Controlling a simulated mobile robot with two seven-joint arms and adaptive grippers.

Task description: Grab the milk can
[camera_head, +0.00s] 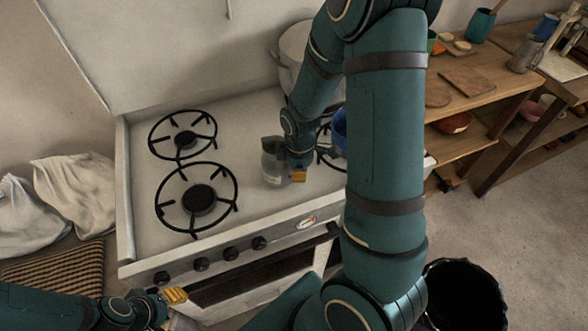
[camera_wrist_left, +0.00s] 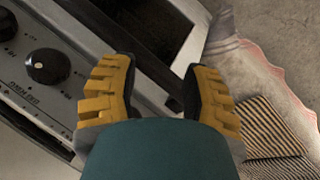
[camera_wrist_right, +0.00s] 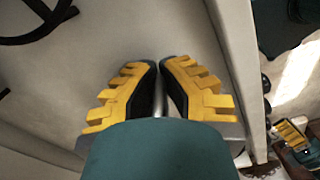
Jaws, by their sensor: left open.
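A small grey can-like vessel (camera_head: 272,162), which looks like the milk can, stands on the stove top in the head view. My right gripper (camera_head: 298,176) is low over the stove, close against the vessel's right side; I cannot tell whether they touch. In the right wrist view, the right gripper's fingers (camera_wrist_right: 160,85) are close together with a narrow grey strip between them. I cannot tell whether that strip is part of the vessel. My left gripper (camera_head: 175,295) is open and empty in front of the stove's lower left corner; its spread fingers (camera_wrist_left: 162,85) show in the left wrist view.
The stove (camera_head: 140,240) has black burner grates (camera_head: 196,197) left of the vessel and knobs (camera_head: 230,253) along its front. A large pale pot (camera_head: 292,45) stands behind. A wooden shelf table (camera_head: 500,75) is at right, a black bin (camera_head: 465,295) at lower right, white sacks (camera_head: 75,187) at left.

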